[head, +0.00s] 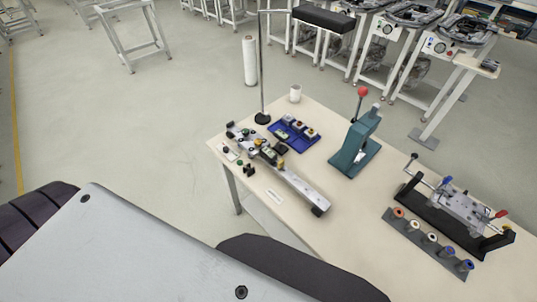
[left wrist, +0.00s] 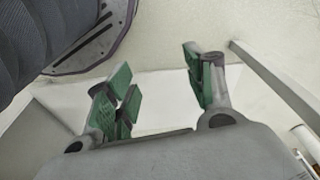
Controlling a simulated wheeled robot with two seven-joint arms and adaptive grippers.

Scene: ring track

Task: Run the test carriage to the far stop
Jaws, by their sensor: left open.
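A silver linear track (head: 300,187) lies on the cream table, running from the table's far left corner toward the near middle. A dark block (head: 320,211) sits at its near end, and dark parts (head: 231,130) sit at its far end. A small dark and yellow assembly (head: 269,153), apparently the carriage, is on the track's farther half; its details are too small to tell. My left gripper (left wrist: 160,82) shows in the left wrist view with its green-padded fingers apart and nothing between them. It is not seen in the head view. My right gripper is in neither view.
On the table (head: 357,224) stand a blue bin tray (head: 297,133), a teal press (head: 355,143) with a red knob, a clamp fixture (head: 455,213) and a grey spool rack (head: 428,243). A lamp post (head: 262,70) rises behind the track. Bare tabletop lies right of the track.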

